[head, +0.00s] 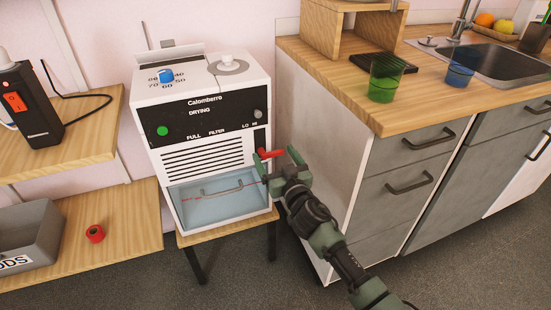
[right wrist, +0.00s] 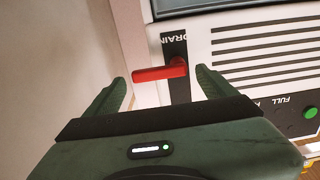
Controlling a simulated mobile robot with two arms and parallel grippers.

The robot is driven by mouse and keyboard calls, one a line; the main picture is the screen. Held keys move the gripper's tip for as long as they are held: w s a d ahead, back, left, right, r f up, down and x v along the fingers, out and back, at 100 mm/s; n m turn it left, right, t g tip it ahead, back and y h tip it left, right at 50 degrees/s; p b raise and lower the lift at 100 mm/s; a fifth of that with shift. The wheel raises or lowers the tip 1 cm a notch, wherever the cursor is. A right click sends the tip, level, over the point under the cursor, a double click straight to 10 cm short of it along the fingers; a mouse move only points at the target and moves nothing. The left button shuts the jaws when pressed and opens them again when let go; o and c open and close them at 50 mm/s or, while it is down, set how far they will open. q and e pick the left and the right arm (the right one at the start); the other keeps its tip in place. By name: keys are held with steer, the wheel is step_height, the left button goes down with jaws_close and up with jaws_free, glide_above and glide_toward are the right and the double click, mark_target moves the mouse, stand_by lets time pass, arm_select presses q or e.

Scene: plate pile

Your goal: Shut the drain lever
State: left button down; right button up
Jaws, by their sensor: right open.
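The red drain lever (head: 271,153) sits on the right of the front of a white drying machine (head: 200,105) with a black panel. It points sideways, toward the right in the head view. In the right wrist view, which is turned over, the lever (right wrist: 160,73) lies roughly level beside the word DRAIN. My right gripper (head: 277,156) is open at the lever. In the right wrist view its fingertips (right wrist: 162,80) stand on either side of the red lever. I cannot tell whether they touch it. My left gripper is not in view.
The machine stands on a small wooden stand (head: 225,229) with a clear water tank (head: 215,200) low in front. A counter (head: 340,85) with drawers is close on the right, holding a green glass (head: 385,80) and a blue cup (head: 460,75). Wooden shelves (head: 130,225) are on the left.

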steer(key=c, duration=1.3)
